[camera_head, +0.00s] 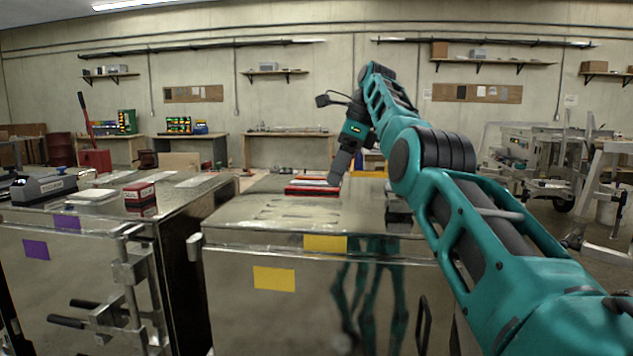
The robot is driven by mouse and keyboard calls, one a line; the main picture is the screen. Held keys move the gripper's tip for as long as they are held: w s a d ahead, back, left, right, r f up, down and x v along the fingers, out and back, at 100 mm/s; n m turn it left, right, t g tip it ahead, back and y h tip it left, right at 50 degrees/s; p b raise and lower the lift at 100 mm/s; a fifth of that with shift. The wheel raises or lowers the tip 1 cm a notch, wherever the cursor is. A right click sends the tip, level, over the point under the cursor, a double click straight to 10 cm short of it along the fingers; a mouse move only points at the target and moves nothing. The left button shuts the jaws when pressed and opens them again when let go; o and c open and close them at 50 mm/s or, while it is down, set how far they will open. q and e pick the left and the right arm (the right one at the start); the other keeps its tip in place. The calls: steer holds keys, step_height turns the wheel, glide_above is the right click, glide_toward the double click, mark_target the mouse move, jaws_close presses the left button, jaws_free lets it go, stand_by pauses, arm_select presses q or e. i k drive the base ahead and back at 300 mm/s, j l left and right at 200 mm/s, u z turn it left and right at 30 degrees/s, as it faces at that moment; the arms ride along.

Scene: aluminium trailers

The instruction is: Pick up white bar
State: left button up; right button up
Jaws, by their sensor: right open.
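A white bar (316,181) appears to lie in or on a red holder (312,190) on top of the metal cabinet in the middle. It is small and partly hidden by my right gripper. My right gripper (337,178) points down at the right end of the red holder. It is open, and I cannot tell whether it touches the bar. My left gripper is not in view.
The middle cabinet's top (260,212) is mostly clear in front of the holder. A second metal cabinet (180,205) at left carries a red and white box (139,193), a white device (93,198) and a grey machine (43,187). A gap separates the cabinets.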

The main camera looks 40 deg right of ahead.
mark_target(294, 182)
steer(key=i+l, duration=0.35)
steer(key=l, duration=0.15)
steer(key=i+l, duration=0.3)
steer(key=l, duration=0.2)
steer(key=i+l, duration=0.35)
steer(key=l, duration=0.15)
